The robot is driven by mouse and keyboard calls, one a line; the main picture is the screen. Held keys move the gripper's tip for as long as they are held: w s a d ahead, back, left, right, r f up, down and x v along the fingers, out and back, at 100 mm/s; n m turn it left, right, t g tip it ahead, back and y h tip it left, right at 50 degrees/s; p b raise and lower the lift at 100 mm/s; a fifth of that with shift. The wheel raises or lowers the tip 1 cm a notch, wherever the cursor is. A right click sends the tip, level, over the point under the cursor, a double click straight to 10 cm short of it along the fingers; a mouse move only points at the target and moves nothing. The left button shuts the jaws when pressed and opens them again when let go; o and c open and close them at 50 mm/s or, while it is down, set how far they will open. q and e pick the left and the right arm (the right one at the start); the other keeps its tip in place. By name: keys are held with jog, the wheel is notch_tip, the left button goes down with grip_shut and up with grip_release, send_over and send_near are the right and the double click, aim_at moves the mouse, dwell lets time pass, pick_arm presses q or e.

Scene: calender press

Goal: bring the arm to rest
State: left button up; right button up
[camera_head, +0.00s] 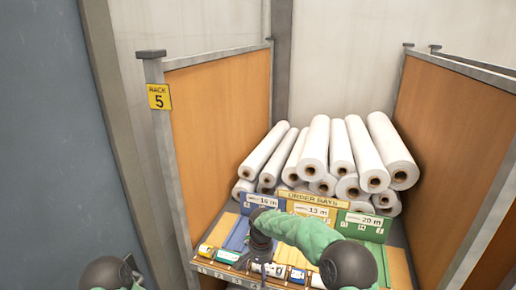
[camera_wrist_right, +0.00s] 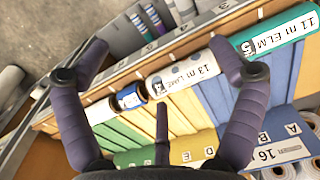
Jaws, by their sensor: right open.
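My right gripper (camera_head: 262,252) hangs over the front of the sorting rack in the head view, with its green-sleeved arm coming in from the right. In the right wrist view, my right gripper (camera_wrist_right: 160,62) has its dark fingers spread wide and nothing is between them. A white labelled roll marked 13 m (camera_wrist_right: 184,76) and a green-ended roll marked 11 m (camera_wrist_right: 275,36) lie beyond the fingers on the front ledge. I cannot tell how far they are from the fingertips. Only a dark joint and green sleeve of my left arm show at the bottom left; its gripper is out of view.
The order bays sign (camera_head: 314,198) stands over blue, yellow and green bays. White rolls (camera_head: 318,145) are piled behind. Orange side panels (camera_head: 221,105) close both sides; the left post carries a rack 5 sign (camera_head: 159,97). Small labelled rolls line the front ledge.

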jog(key=s+d+f+y+b, duration=0.1)
jog(key=s+f+b, duration=0.1)
jog(key=s+f, duration=0.35)
jog(key=s+d+f+n+y+b, duration=0.1)
jog(key=s+d+f+b, duration=0.1)
jog(key=f, duration=0.7)
jog(key=s+d+f+y+b, duration=0.1)
jog(key=s+f, duration=0.3)
jog(key=f, duration=0.4)
pick_arm(q)
notch_tip(320, 180, down, 12)
jog(key=b, duration=0.6)
jog(key=shift+w+r, duration=0.25)
pick_arm(e)
jog(key=s+d+f, duration=0.2)
jog(key=s+f, duration=0.4)
jog(key=s, duration=0.4)
jog(key=s+d+f, duration=0.3)
jog(key=s+f, duration=0.3)
jog(key=s, duration=0.4)
jog(key=shift+y, duration=0.3)
jog(key=shift+s+d, duration=0.1)
